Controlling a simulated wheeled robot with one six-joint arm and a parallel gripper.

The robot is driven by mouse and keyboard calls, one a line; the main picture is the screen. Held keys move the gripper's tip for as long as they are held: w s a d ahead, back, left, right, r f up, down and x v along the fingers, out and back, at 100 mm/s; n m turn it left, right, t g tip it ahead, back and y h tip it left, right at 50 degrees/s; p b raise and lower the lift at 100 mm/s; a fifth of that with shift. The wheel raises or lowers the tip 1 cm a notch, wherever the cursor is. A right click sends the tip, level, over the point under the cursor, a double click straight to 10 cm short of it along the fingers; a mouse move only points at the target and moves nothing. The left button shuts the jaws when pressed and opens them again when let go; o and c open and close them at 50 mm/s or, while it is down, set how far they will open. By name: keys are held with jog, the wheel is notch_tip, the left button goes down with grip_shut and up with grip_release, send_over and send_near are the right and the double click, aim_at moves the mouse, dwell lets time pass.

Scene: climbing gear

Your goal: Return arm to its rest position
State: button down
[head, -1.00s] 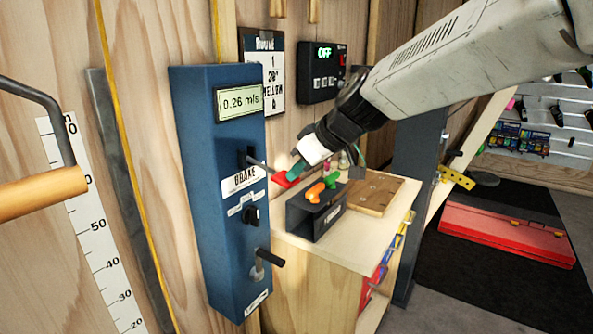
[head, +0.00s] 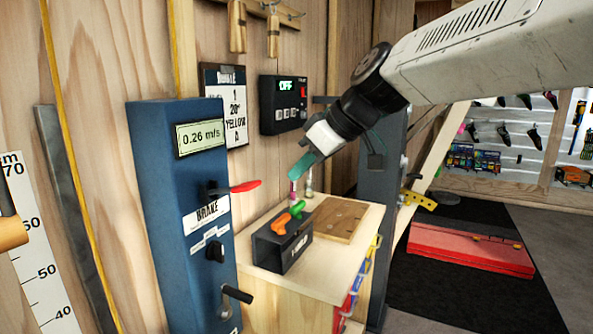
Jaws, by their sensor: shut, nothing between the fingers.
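My gripper (head: 299,169) has teal fingers that point down and left, and it is shut with nothing in it. It hangs in the air above the small wooden cabinet (head: 352,257), behind the dark box with the orange and green handles. My arm (head: 470,50) comes in from the upper right. The blue brake unit (head: 174,187) stands to the left of my gripper. Its red-tipped brake lever (head: 245,186) sticks out to the right, apart from my fingers. Its display (head: 200,137) reads 0.26 m/s.
A dark box (head: 282,246) with orange and green handles and a wooden board (head: 338,219) sit on the cabinet. A black timer panel (head: 283,104) reading OFF hangs on the wall. A red case (head: 470,248) lies on the black mat (head: 420,292) at the right.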

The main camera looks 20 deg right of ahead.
dwell(0.7)
jog(key=s+d+f+m+g+h, duration=0.2)
jog(key=s+f, duration=0.5)
jog(key=s, duration=0.5)
jog(key=s+d+f+m+g+h, duration=0.3)
jog(key=s+f+m, duration=0.3)
jog(key=s, duration=0.5)
notch_tip(320, 180, down, 2)
jog(key=shift+s+d+f+m+h, duration=0.3)
jog(key=shift+s+d+h, duration=0.1)
jog(key=shift+d, duration=0.45)
